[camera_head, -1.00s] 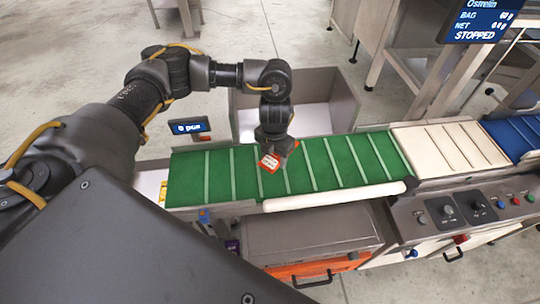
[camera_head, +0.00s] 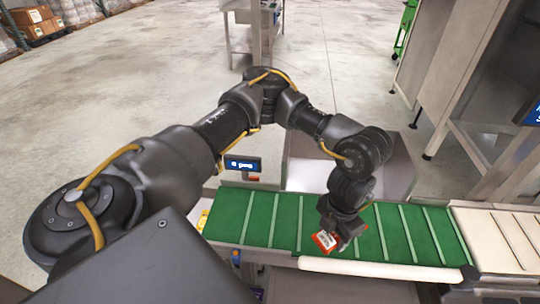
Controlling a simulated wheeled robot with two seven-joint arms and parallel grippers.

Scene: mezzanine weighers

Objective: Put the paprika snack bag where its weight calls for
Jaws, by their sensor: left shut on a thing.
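My left gripper (camera_head: 343,232) reaches down over the green belt (camera_head: 398,236) and is shut on a small red and white bag (camera_head: 326,241), which I take to be the paprika snack bag. The bag is tilted and sits at or just above the belt; I cannot tell whether it touches. Its print is too small to read. A small dark display (camera_head: 243,164) stands behind the left end of the belt, its text unreadable. My right gripper is not in view.
A grey open bin (camera_head: 396,172) stands behind the belt. A white belt section (camera_head: 510,240) continues to the right. A pale roller (camera_head: 380,268) runs along the front edge. Part of a blue screen (camera_head: 532,116) shows at the right edge. Open floor lies behind on the left.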

